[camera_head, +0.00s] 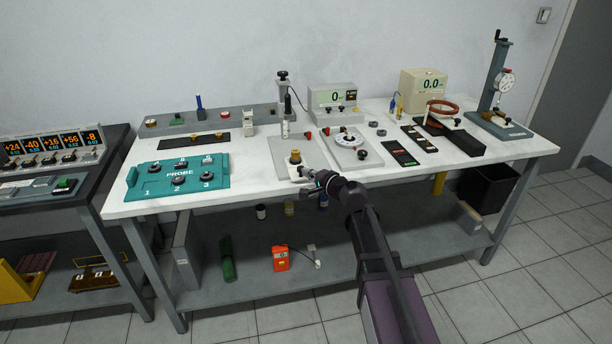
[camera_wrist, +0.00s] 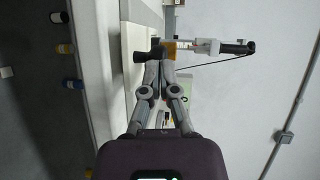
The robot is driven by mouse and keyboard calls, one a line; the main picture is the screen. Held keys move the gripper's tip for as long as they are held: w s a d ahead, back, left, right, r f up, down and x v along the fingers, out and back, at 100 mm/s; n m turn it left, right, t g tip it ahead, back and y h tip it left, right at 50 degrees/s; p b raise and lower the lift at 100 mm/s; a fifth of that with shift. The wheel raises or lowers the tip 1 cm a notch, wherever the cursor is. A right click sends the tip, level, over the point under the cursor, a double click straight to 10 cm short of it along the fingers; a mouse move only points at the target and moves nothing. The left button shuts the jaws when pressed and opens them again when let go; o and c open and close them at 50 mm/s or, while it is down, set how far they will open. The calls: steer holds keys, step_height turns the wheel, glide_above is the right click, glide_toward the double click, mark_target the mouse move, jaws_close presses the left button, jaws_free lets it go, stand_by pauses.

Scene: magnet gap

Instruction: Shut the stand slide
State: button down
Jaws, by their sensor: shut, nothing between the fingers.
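The stand has a grey base plate (camera_head: 285,146) near the front edge of the white table and an upright column (camera_head: 282,90) with a black knob on top. A brass-coloured part (camera_head: 295,157) sits low at the front of the plate, with a small pale piece below it, probably the slide. My gripper (camera_head: 308,173) is at the table's front edge, just right of that part. In the wrist view my gripper (camera_wrist: 158,54) is shut and empty, its tips close to a dark knob (camera_wrist: 140,57) and the brass part (camera_wrist: 171,48). I cannot tell whether they touch.
A dial plate (camera_head: 352,155) lies right of the stand, and a teal PROBE board (camera_head: 160,190) lies left. A meter (camera_head: 325,96) stands behind. A lower shelf (camera_head: 345,245) holds an orange device (camera_head: 280,259) and several small items.

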steer(key=shift+w, duration=0.1)
steer(key=w+a, duration=0.1)
steer(key=w, duration=0.2)
steer(key=w+a, duration=0.1)
steer(key=w, duration=0.3)
steer(key=w+a, duration=0.1)
steer(key=w, duration=0.3)
steer(key=shift+w+a, duration=0.15)
steer(key=shift+w, duration=0.2)
steer(key=shift+r, duration=0.1)
steer(key=p+v, duration=0.2)
steer(key=v, duration=1.2)
